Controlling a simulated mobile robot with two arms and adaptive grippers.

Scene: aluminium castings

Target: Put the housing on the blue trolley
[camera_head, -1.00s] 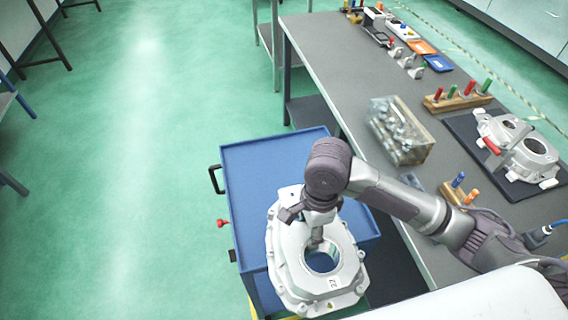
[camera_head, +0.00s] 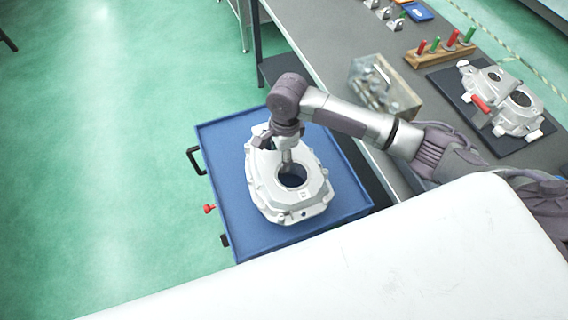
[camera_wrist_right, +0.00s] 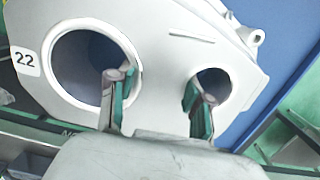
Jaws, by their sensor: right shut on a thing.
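The housing (camera_head: 285,204) is a pale grey casting with a large round opening and a small label. In the head view it is over the blue trolley (camera_head: 228,150), within the outline of its top; I cannot tell whether it touches the surface. My right gripper (camera_head: 284,162) reaches down onto it and is shut on it. In the right wrist view the fingers of the right gripper (camera_wrist_right: 158,98) grip the web between two holes of the housing (camera_wrist_right: 155,50), which bears the label 22. My left gripper is not in view.
A grey workbench (camera_head: 310,35) stands to the right of the trolley. It carries a clear bin of parts (camera_head: 385,88), a wooden block with coloured-handled tools (camera_head: 440,55) and another casting (camera_head: 500,100) on a dark mat. Green floor is free at left. A black handle (camera_head: 194,160) sticks out from the trolley.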

